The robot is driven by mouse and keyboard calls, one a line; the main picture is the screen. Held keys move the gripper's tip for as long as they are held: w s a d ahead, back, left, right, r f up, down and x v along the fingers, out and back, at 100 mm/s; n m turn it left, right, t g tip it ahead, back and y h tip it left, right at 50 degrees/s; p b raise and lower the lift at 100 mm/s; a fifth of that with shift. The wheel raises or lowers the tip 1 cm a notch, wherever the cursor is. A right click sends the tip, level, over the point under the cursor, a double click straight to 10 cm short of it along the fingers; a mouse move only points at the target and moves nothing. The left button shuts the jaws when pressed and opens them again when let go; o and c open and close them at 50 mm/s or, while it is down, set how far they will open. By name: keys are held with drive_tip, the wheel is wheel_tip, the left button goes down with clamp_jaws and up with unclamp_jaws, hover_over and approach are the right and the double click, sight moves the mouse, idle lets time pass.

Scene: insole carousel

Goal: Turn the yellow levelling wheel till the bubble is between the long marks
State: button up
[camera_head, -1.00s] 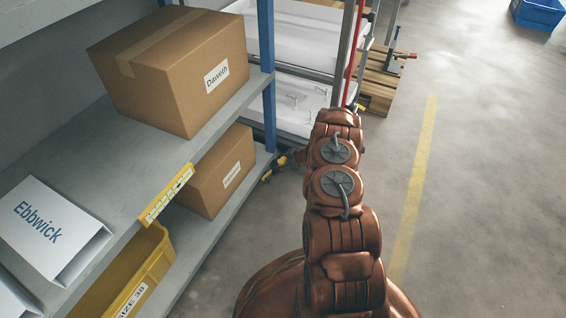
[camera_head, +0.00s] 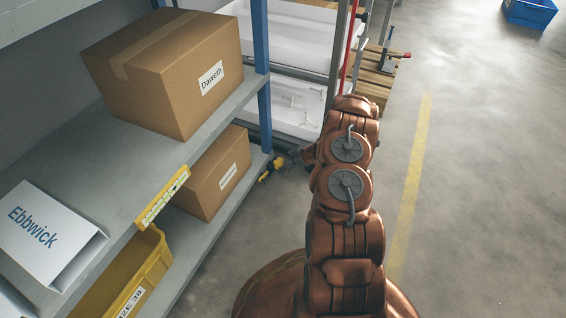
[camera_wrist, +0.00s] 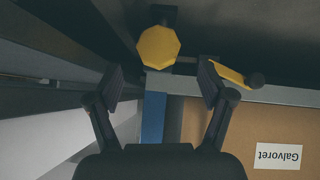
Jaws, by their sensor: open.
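The yellow levelling wheel (camera_wrist: 159,46) shows in the wrist view as a faceted disc on a dark mount, at the top middle. My gripper (camera_wrist: 160,84) is open and empty. The wheel appears beyond the gap between its two fingers, apart from them as far as I can tell. A second yellow piece with a black knob (camera_wrist: 229,75) shows beside the right fingertip, partly behind it.
In the wrist view, a box labelled Galvoret (camera_wrist: 225,115), a blue upright (camera_wrist: 153,117) and a grey shelf edge (camera_wrist: 285,94) lie close to the gripper. The head view shows a shelf with boxes, including the Daweth box (camera_head: 165,75), left of my arm. Open floor (camera_head: 480,180) lies right.

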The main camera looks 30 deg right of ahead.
sight(281, 163)
drive_tip(key=shift+v, duration=2.85)
drive_tip(key=shift+c, duration=0.2)
drive_tip(key=shift+m+y, duration=0.3)
drive_tip(key=shift+y, duration=0.2)
drive_tip(key=x, duration=0.3)
drive_tip(key=b+x, duration=0.1)
drive_tip(key=x, duration=0.3)
drive_tip(key=d+f+b+x, duration=0.1)
drive_tip(key=x, duration=0.2)
drive_tip(key=shift+f, duration=0.1)
drive_tip(key=shift+w+a+f, duration=0.1)
drive_tip(key=shift+w+f, duration=0.1)
drive_tip(key=shift+w, duration=0.15)
drive_tip(key=shift+c, duration=0.3)
